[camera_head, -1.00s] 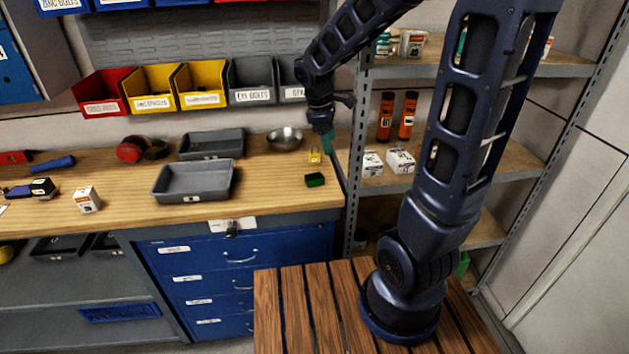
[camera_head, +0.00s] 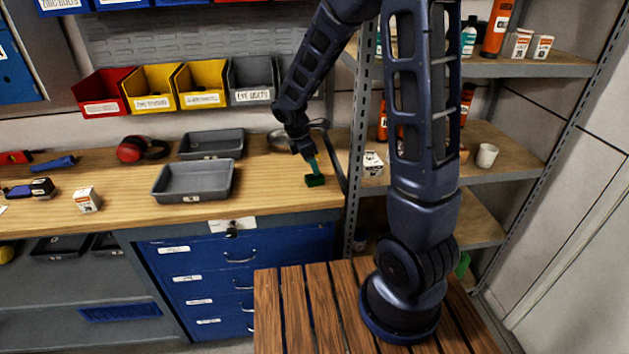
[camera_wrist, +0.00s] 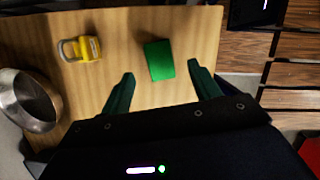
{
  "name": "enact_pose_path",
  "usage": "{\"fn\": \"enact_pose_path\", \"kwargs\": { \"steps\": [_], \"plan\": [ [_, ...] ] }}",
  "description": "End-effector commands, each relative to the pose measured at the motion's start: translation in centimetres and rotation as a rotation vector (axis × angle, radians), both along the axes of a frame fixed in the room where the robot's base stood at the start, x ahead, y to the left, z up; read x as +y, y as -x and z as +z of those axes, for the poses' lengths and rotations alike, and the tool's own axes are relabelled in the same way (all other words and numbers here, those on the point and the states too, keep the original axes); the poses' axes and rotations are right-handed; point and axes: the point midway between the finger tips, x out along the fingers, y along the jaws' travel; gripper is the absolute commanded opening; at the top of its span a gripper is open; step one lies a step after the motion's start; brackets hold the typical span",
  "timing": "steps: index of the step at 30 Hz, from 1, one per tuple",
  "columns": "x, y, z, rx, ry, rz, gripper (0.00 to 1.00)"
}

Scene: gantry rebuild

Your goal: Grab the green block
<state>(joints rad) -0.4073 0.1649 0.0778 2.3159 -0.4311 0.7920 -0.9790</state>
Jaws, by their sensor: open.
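The green block (camera_head: 315,181) lies on the wooden workbench (camera_head: 270,190) near its right end. In the wrist view the green block (camera_wrist: 159,60) lies ahead of my gripper (camera_wrist: 161,84), roughly between the lines of the two fingers and a little beyond their tips. My gripper (camera_head: 313,165) is just above the block in the head view, with its green fingers pointing down. The fingers are spread and nothing is between them. I cannot tell the exact height gap to the block.
A yellow padlock (camera_wrist: 80,49) and a metal bowl (camera_wrist: 28,100) lie left of the block in the wrist view. Grey trays (camera_head: 195,181) stand further left on the bench. A metal shelf post (camera_head: 360,160) rises close to the right of my gripper.

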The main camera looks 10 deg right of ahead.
Motion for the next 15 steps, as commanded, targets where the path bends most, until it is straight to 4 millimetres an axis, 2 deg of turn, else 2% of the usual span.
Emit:
{"fn": "enact_pose_path", "kwargs": {
  "steps": [15],
  "plan": [
    [-0.9, -0.3, -5.1, 0.001, 0.000, 0.000, 0.62]
  ]
}}
